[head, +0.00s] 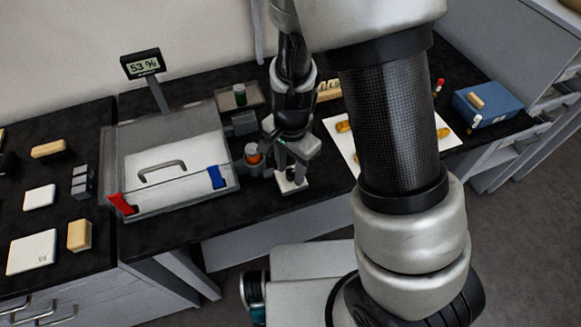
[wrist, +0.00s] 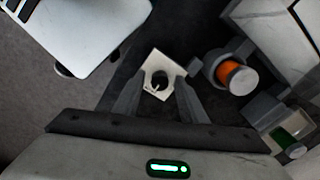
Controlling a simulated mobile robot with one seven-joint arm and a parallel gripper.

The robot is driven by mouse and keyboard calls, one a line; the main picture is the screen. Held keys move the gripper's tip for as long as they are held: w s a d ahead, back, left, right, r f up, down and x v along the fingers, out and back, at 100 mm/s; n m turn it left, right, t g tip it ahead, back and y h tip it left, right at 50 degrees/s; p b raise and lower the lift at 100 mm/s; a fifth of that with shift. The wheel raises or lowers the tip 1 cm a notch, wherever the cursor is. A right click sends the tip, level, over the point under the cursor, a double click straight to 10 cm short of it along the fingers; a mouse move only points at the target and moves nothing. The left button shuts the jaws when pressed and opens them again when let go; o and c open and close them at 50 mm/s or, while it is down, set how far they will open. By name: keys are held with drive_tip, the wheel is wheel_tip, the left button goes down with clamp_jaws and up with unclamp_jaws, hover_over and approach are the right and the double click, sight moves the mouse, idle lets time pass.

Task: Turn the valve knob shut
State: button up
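A small pale square block (head: 291,185) stands on the black bench near its front edge, under my gripper. In the wrist view it is a tilted pale plate (wrist: 151,62) with a dark round centre (wrist: 159,81) bearing a light mark; this looks like the valve knob, but its exact shape is unclear. My gripper (wrist: 160,84) points down at it with its fingers apart, one on either side of the dark centre. It also shows in the head view (head: 289,170). I cannot tell whether the fingers touch the knob or the plate.
A clear-walled chamber (head: 135,150) with a handle, red clip (head: 123,204) and blue clip (head: 216,177) stands left of my gripper. Its display (head: 144,67) reads 53 %. An orange vial (wrist: 232,76) in a holder is close beside my gripper. A blue box (head: 493,104) stands far right.

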clamp_jaws()
drive_tip(key=shift+n, duration=0.4)
drive_tip(key=n+b, duration=0.1)
drive_tip(key=n, duration=0.2)
drive_tip(key=shift+n, duration=0.3)
drive_tip(key=n+b, duration=0.1)
drive_tip(key=n, duration=0.3)
drive_tip(key=shift+d+n, duration=0.1)
drive_tip(key=shift+n, duration=0.2)
drive_tip(key=n+b, duration=0.1)
drive_tip(key=n, duration=0.3)
drive_tip(key=shift+n, duration=0.3)
drive_tip(key=n, duration=0.4)
drive_tip(key=shift+n, duration=0.3)
